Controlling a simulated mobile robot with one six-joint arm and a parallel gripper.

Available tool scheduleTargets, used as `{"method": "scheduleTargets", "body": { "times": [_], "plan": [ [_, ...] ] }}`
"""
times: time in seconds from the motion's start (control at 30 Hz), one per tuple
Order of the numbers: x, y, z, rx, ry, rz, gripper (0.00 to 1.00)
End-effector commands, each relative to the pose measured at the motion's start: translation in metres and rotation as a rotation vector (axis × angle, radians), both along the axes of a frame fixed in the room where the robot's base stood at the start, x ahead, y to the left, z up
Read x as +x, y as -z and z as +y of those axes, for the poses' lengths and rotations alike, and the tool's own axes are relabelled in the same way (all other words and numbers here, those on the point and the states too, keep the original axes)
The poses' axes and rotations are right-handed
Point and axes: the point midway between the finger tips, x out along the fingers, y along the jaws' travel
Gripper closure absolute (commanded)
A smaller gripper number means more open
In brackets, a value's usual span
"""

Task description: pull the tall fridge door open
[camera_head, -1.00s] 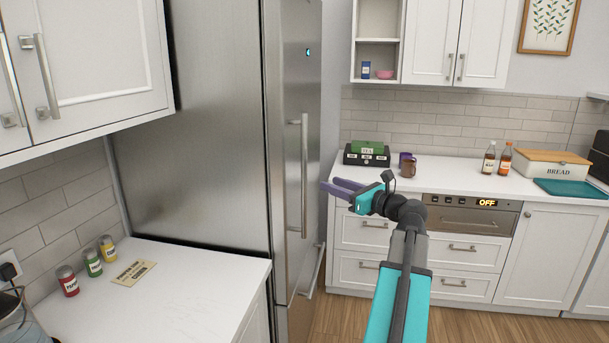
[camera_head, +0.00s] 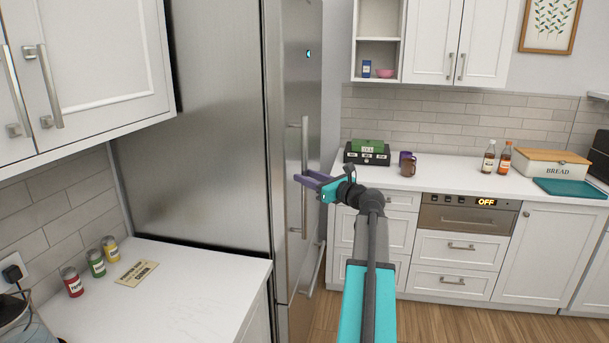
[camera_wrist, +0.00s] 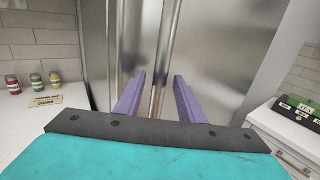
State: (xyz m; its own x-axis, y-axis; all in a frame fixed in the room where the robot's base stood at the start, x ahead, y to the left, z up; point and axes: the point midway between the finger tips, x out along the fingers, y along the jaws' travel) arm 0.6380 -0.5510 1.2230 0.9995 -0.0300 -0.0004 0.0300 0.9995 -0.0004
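The tall steel fridge (camera_head: 200,120) stands left of centre, and its upper door (camera_head: 288,75) is closed. The door's long vertical bar handle (camera_head: 304,135) is on the front face. My gripper (camera_head: 302,179) is at the handle's middle height, its purple fingers pointing at the door. In the wrist view my gripper (camera_wrist: 158,85) has its fingers spread apart. The handle (camera_wrist: 162,60) appears as a bright vertical bar between them, with a gap to each finger. Whether the fingertips reach past the bar is hard to tell.
A white counter (camera_head: 190,300) with several small tins is left of the fridge. A lower fridge handle (camera_head: 316,270) sits below. The back counter (camera_head: 450,178) holds a tea box, mugs, bottles and a bread box. Wooden floor (camera_head: 410,318) shows in front of the drawers.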

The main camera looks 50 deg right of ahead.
Motion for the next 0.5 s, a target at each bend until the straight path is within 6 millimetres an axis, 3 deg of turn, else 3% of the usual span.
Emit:
{"method": "scheduleTargets", "body": {
  "times": [0.2,0.5],
  "plan": [
    [0.0137,-0.0004,-0.0003,0.001,-0.001,0.000,0.64],
    [0.0142,0.0000,-0.0005,0.000,0.000,0.000,0.64]
  ]
}}
